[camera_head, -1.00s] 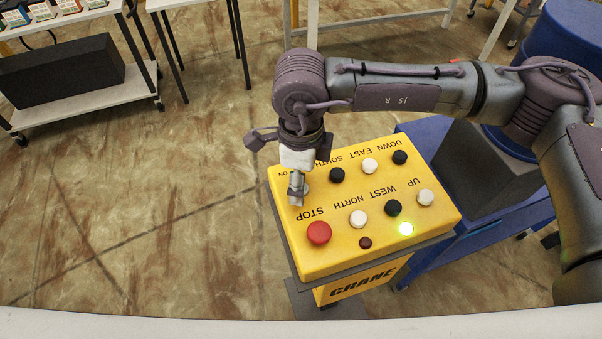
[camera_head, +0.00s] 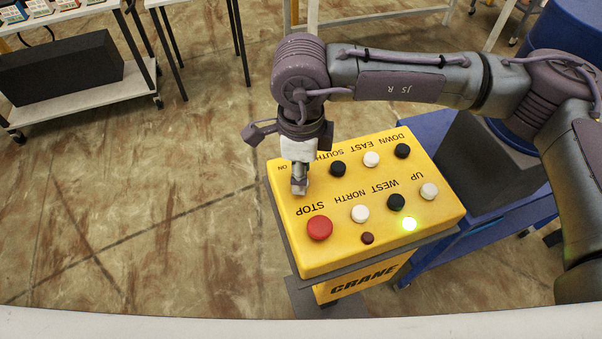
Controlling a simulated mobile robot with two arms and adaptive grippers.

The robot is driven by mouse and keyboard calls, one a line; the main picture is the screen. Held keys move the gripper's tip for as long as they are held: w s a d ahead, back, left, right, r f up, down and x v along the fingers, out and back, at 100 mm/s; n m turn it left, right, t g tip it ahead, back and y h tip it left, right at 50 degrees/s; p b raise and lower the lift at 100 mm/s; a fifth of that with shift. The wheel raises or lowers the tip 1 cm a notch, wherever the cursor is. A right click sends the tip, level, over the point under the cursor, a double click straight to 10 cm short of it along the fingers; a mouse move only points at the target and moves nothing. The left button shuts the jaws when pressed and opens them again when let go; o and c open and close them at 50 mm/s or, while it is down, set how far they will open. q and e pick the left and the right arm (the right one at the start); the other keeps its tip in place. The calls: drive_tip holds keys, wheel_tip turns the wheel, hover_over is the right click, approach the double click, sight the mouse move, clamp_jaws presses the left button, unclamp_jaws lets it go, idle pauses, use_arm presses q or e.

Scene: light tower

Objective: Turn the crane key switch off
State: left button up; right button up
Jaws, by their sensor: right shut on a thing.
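The yellow crane control box (camera_head: 340,250) stands in front of me with its labels upside down to me. My right gripper (camera_head: 299,186) points down at the box's far left corner, near the ON label, and is shut on the key switch, which the fingers mostly hide. A red STOP button (camera_head: 320,228) sits in front of the gripper. My left gripper is not in view.
Several black and white buttons (camera_head: 395,202) lie to the right of the gripper. A small dark red button (camera_head: 367,238) is near the front edge. A blue cart (camera_head: 440,250) stands right of the box. Open floor (camera_head: 130,230) lies to the left.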

drive_tip(key=n+b, duration=0.2)
drive_tip(key=b, duration=0.1)
drive_tip(key=n+b, duration=0.3)
drive_tip(key=b, duration=0.1)
drive_tip(key=n+b, duration=0.2)
drive_tip(key=b, duration=0.1)
drive_tip(key=shift+f+n, duration=0.25)
drive_tip(key=shift+n, duration=0.15)
drive_tip(key=shift+r+n+b, duration=0.2)
drive_tip(key=shift+n+b, duration=1.2)
drive_tip(key=shift+n, duration=0.1)
drive_tip(key=o, duration=1.1)
drive_tip(key=shift+o, duration=0.2)
drive_tip(key=shift+r, duration=0.2)
wheel_tip(320, 180, up, 12)
drive_tip(key=shift+f, duration=0.1)
